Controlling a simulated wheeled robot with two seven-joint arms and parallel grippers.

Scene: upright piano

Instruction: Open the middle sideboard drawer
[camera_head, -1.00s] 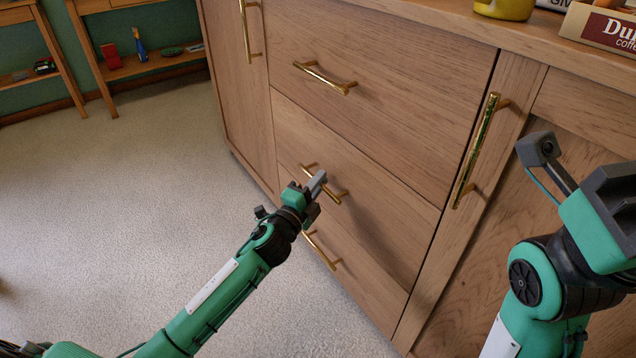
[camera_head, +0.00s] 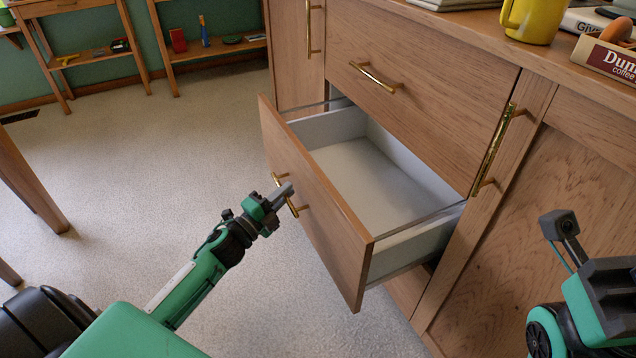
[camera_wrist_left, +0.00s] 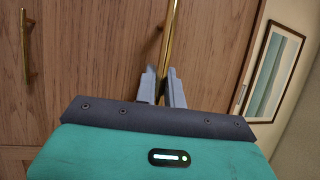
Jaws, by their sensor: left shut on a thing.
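The middle drawer (camera_head: 316,208) of the wooden sideboard stands well open, and its pale interior (camera_head: 365,178) is empty where I can see it. My left gripper (camera_head: 284,195) is shut on the drawer's brass handle (camera_head: 295,210) at the middle of the drawer front. In the left wrist view the handle (camera_wrist_left: 170,38) runs between the two fingers of my left gripper (camera_wrist_left: 164,88). The top drawer (camera_head: 420,70) above is shut. My right arm shows at the right edge of the head view, with its fingertips out of frame.
The lower drawer (camera_head: 408,290) is mostly hidden behind the open one. A yellow mug (camera_head: 535,22) and a coffee box (camera_head: 608,58) stand on the sideboard top. A wooden table leg (camera_head: 30,180) is at the left. The carpet between is clear.

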